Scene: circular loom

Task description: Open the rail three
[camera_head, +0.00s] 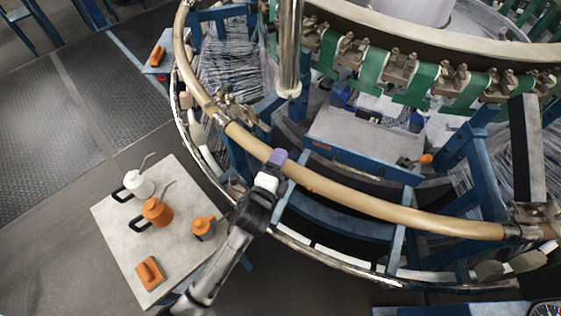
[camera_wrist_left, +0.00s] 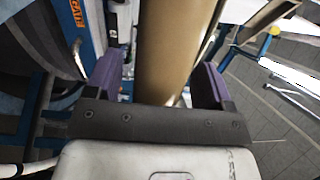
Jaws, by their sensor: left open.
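The curved tan rail (camera_head: 400,208) runs across the front of the loom, between a metal clamp joint (camera_head: 228,108) at the left and another joint (camera_head: 525,222) at the right. My left gripper (camera_head: 277,160) is at this rail, nearer its left end. In the left wrist view the rail (camera_wrist_left: 163,50) passes between the two purple fingers of my left gripper (camera_wrist_left: 155,82). The fingers are open, with a gap visible on the right side of the rail. I cannot tell whether either finger touches it. My right gripper is not in view.
A grey table (camera_head: 118,222) at the left holds a white can (camera_head: 139,184), orange oil cans and an orange block (camera_head: 150,273). A lower metal ring (camera_head: 330,258) curves beneath the rail. The loom's blue frame and green parts lie behind.

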